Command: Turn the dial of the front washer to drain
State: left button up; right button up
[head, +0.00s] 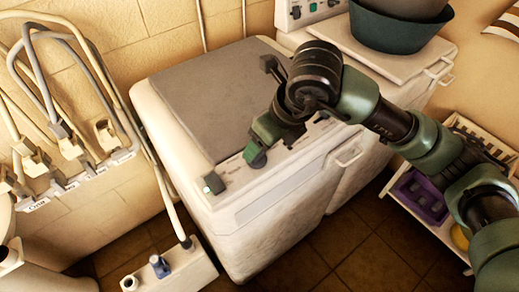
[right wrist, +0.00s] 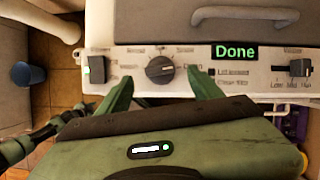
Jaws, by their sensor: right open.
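The front washer (head: 265,225) is a white tub with a grey lid (head: 215,95) and a control panel along its near edge. Its dark round dial (right wrist: 160,70) sits in the middle of the panel in the right wrist view, with small labels around it. My right gripper (head: 262,148) is over the panel and hides the dial in the head view. In the right wrist view my right gripper (right wrist: 159,76) is open, one green finger on each side of the dial; I cannot tell whether they touch it. My left gripper is not in view.
A knob (right wrist: 96,70) sits left of the dial and a Low-Mid-High knob (right wrist: 299,68) right of it. A green "Done" display (right wrist: 235,51) is lit. Behind is another washer with a teal basin (head: 400,28). Hoses (head: 105,75) hang at left; a purple basket (head: 420,195) stands at right.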

jog(key=shift+v, duration=1.45)
